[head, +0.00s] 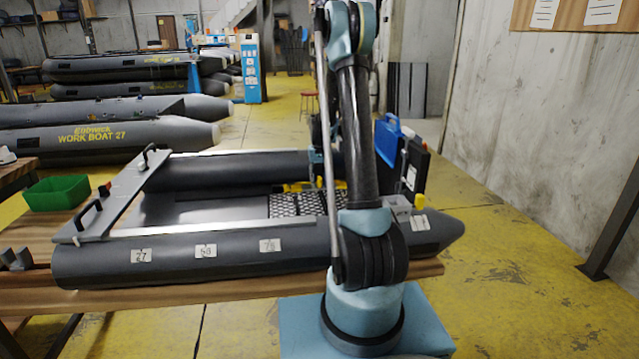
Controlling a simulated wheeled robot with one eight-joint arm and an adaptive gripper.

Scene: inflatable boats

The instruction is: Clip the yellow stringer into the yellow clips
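A grey inflatable boat (190,262) lies across the wooden bench. Yellow parts (300,186) show inside it near the far tube, partly behind my arm; I cannot tell stringer from clips there. My gripper (315,170) seems to be just behind the arm, low over the boat's inside near the yellow parts. Its fingers are too small and hidden to read, and so is anything in them.
A green bin (57,193) and a board with black handles (112,203) are at the left. A dark checkered plate (296,205) lies in the boat. A blue and black case (400,150) stands behind the bow. Yellow floor (510,270) at right is clear.

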